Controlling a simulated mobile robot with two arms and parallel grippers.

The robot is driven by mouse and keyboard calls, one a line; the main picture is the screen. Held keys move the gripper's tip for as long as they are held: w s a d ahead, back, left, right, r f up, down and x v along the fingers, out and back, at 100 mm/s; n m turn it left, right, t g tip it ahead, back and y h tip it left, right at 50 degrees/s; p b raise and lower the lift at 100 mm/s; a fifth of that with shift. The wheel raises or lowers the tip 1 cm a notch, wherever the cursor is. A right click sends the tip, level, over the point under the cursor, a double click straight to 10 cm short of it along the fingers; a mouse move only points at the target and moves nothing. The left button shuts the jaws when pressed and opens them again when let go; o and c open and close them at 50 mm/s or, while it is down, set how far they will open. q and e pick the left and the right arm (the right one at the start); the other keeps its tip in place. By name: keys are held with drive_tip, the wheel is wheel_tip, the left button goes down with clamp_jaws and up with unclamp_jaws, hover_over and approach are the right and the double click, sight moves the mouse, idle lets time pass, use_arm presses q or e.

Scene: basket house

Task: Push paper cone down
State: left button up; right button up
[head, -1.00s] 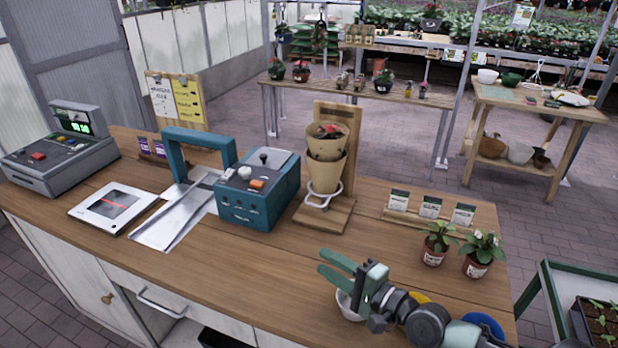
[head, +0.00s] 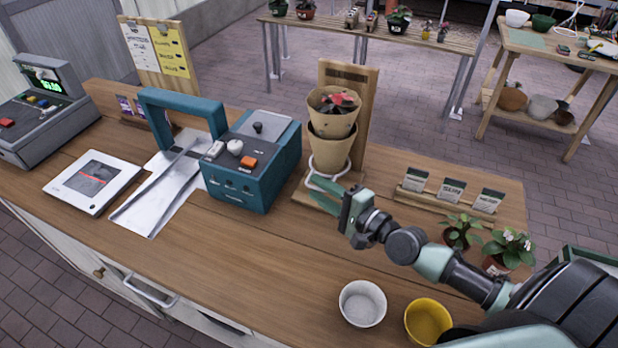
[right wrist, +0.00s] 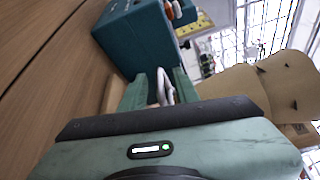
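Two stacked tan paper cones stand on a wooden stand (head: 364,100) with a white wire ring (head: 328,180) at its base. The upper cone (head: 333,118) holds something red and dark; the lower cone (head: 330,152) sits inside the ring. Tan paper also fills the right of the right wrist view (right wrist: 235,85). My right gripper (head: 322,194) is at the stand's front, below the cones. In the right wrist view its fingers (right wrist: 158,90) are apart, with part of the white ring showing between them; contact cannot be told. My left gripper is out of view.
A teal box with knobs (head: 250,165) stands left of the stand. Seed packets (head: 450,190) and potted plants (head: 462,232) are to the right. White (head: 362,303) and yellow (head: 427,320) bowls sit at the front. The counter's front middle (head: 255,255) is clear.

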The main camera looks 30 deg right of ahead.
drive_tip(key=x, duration=0.4)
drive_tip(key=shift+f, duration=0.1)
clamp_jaws()
idle(1.4)
